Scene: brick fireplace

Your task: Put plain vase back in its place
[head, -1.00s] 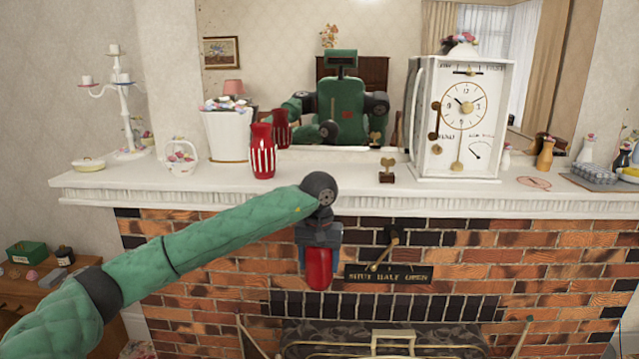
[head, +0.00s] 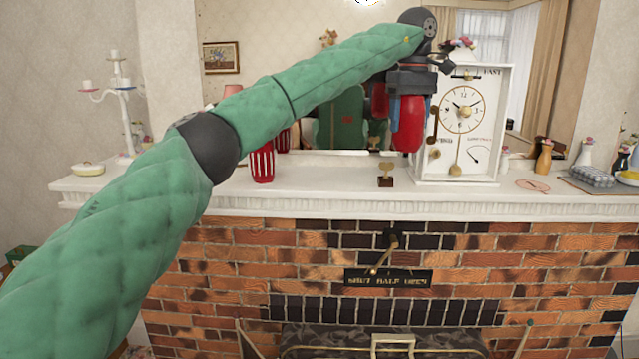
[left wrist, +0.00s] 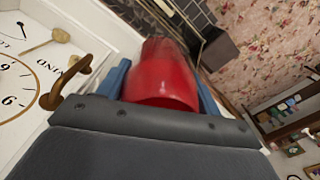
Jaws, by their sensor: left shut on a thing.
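The plain red vase (head: 408,132) is in my left gripper (head: 408,108), raised above the mantel shelf (head: 325,186), just left of the white clock. In the left wrist view the smooth red vase (left wrist: 162,84) sits between the two blue fingers of the left gripper (left wrist: 163,76). A second vase, red with white stripes (head: 263,166), stands on the shelf to the left, its top hidden behind my arm. My right gripper is not in view.
The white clock (head: 490,125) stands close on the right of the held vase. A small brass key-like piece (head: 386,175) is on the shelf below. A mirror (head: 270,30) is behind. The shelf front between striped vase and brass piece looks bare.

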